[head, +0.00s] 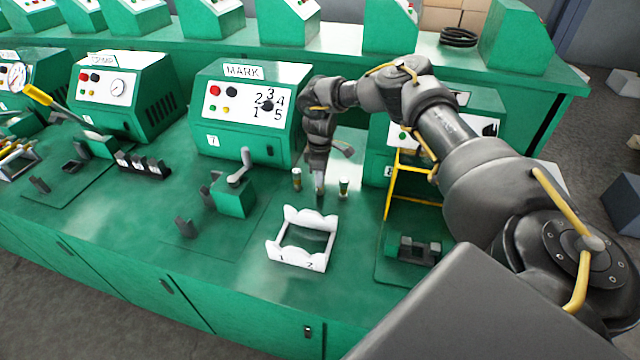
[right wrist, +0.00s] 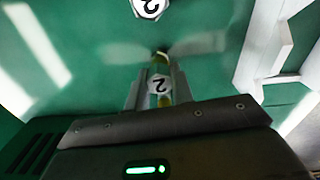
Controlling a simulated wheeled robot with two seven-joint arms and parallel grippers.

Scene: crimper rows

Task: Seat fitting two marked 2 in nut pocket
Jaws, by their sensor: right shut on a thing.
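My right gripper (head: 320,188) points down at the bench behind the white cradle. In the right wrist view its fingers (right wrist: 158,92) are shut on a fitting with a white hex nut marked 2 (right wrist: 158,84). In the head view this fitting is mostly hidden by the fingers. Another nut marked 2 (right wrist: 148,7) shows at the top edge of the wrist view. Two small fittings stand beside the gripper in the head view, one left (head: 297,179) and one right (head: 344,187). The white cradle (head: 302,260) has its front marked 1 and 2; its pockets look empty. My left gripper is out of view.
The MARK machine (head: 245,112) stands behind to the left, with a green lever fixture (head: 235,197) in front of it. A yellow frame (head: 408,190) and a dark clamp block (head: 415,250) are to the right.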

